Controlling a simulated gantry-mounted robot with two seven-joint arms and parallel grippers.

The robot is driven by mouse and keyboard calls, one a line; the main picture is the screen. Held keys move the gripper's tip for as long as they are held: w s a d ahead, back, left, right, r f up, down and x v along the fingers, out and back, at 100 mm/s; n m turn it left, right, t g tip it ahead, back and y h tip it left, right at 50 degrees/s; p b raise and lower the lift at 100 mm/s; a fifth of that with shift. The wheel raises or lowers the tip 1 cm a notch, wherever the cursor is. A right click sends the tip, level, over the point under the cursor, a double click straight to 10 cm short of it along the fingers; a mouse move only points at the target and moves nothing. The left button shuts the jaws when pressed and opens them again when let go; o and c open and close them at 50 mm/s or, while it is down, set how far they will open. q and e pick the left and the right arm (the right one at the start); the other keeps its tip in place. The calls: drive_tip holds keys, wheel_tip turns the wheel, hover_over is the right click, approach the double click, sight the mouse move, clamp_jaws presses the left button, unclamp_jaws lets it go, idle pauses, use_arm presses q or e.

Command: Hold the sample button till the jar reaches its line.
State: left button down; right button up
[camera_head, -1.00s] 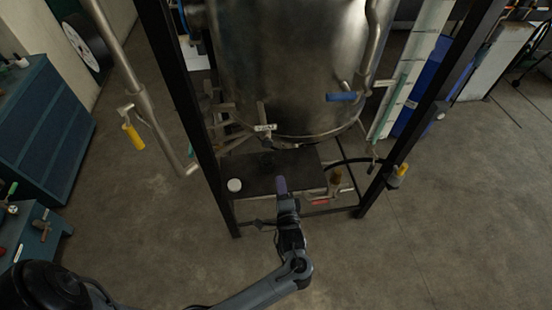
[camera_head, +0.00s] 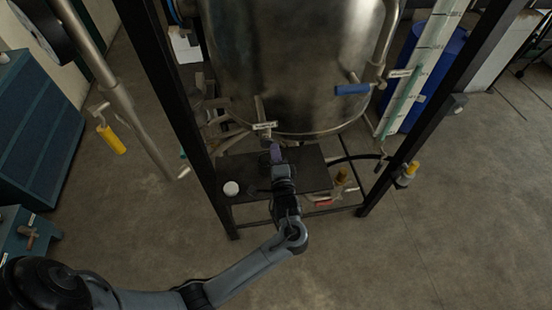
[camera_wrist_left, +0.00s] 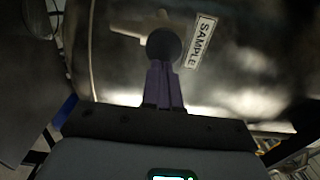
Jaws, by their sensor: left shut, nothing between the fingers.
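The steel tank (camera_head: 300,60) hangs in a dark frame and carries a small white label (camera_head: 265,126), which reads SAMPLE in the left wrist view (camera_wrist_left: 201,41). Beside that label is a dark round knob (camera_wrist_left: 165,44), likely the sample button. My left gripper (camera_head: 275,152) has purple fingers, shut and empty, just below the label. In the wrist view its fingertips (camera_wrist_left: 162,68) overlap the knob's lower edge; I cannot tell whether they touch it. I cannot make out a jar or its line. My right gripper is not in view.
A dark shelf (camera_head: 315,170) spans the frame under the tank, with a small white round item (camera_head: 231,188) at its left. A blue-handled valve (camera_head: 352,89) and a scaled white strip (camera_head: 425,62) are at right. A yellow handle (camera_head: 111,139) hangs at left.

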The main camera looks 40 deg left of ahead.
use_arm(q)
drive_tip(key=shift+w+a, duration=0.15)
idle(0.3)
drive_tip(key=shift+p+x, duration=0.7)
drive_tip(key=shift+x, duration=0.1)
drive_tip(key=shift+a+f, duration=0.1)
drive_tip(key=shift+f, duration=0.05)
idle(2.2)
idle(4.3)
